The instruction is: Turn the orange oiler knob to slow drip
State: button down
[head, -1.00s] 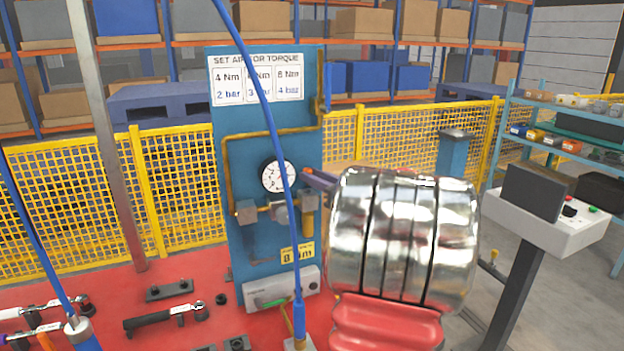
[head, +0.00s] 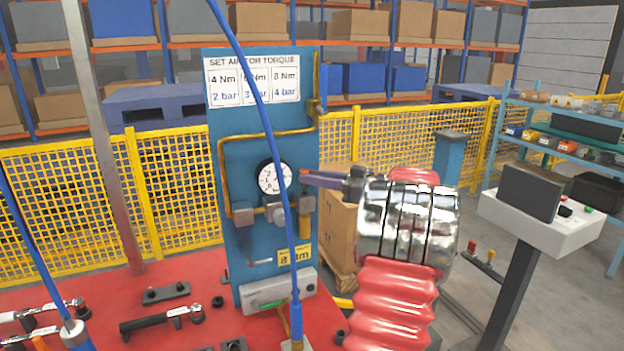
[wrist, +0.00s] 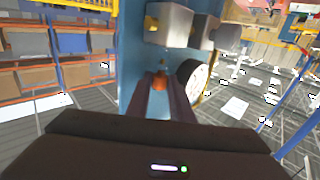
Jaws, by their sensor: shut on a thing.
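The small orange oiler knob (wrist: 159,83) shows in the wrist view between the tips of my gripper (wrist: 160,90). My gripper is shut on it. In the head view my gripper (head: 306,178) reaches in from the right, above the oiler (head: 305,226) with its yellowish bowl; the knob itself is hidden there. The oiler hangs on the blue panel (head: 232,165), to the right of the white round gauge (head: 274,177). The gauge also shows beside my right finger in the wrist view (wrist: 198,82). The knob's setting cannot be read.
A yellow mesh fence (head: 75,200) stands behind. A control stand (head: 545,212) is at right.

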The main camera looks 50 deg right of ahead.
jog(key=shift+w+r, duration=0.1)
jog(key=shift+r, duration=0.05)
jog(key=c, duration=1.6)
grip_release()
jog(key=shift+d, duration=0.1)
